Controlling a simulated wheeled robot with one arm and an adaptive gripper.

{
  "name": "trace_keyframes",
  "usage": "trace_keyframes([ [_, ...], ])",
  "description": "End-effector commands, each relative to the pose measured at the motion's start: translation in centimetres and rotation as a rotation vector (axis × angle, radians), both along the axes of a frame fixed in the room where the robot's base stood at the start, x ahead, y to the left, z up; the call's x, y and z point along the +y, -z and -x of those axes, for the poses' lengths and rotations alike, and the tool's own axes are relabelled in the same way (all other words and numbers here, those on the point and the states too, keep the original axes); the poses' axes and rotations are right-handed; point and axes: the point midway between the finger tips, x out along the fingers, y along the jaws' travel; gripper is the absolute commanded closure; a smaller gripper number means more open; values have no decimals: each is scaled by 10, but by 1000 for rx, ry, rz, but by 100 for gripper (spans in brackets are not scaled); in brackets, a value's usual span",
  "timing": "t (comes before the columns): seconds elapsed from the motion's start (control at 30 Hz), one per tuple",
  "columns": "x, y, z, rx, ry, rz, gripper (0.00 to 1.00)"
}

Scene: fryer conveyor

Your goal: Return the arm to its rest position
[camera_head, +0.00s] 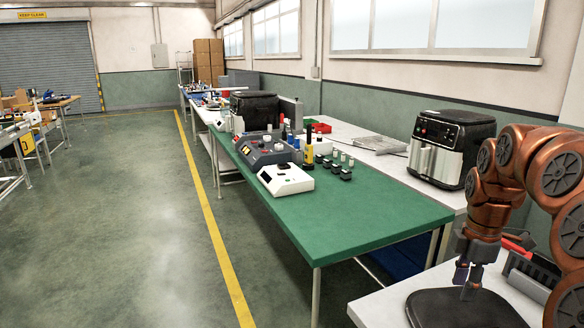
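My copper-coloured arm (497,165) fills the right edge of the view, bent over with its end pointing down. My gripper (467,277) hangs at the end of it, over a dark rounded object (450,312) on the near white surface. The fingers are small and dark against the background, so I cannot tell whether they are open or shut, or whether they touch the dark object. I see nothing clearly held between them.
A green-topped table (380,212) carries several control boxes and small parts. A black and silver air fryer (450,148) stands on the white surface behind it. A grey bin (530,275) sits beside my gripper. The floor (135,220) left of the yellow line is clear.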

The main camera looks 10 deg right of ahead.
Motion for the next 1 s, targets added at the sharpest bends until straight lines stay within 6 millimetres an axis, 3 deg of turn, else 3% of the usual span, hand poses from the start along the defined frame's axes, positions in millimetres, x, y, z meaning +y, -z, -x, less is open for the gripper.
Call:
trace_keyframes([
  [0.03,22,-10,5,4,34,-1,63],
  [0.2,89,-22,31,28,212,-3,63],
  [0.5,177,-25,104,84,588,25,63],
  [0.73,216,-17,172,120,925,70,63],
  [1.0,233,-3,228,141,1235,112,63],
])
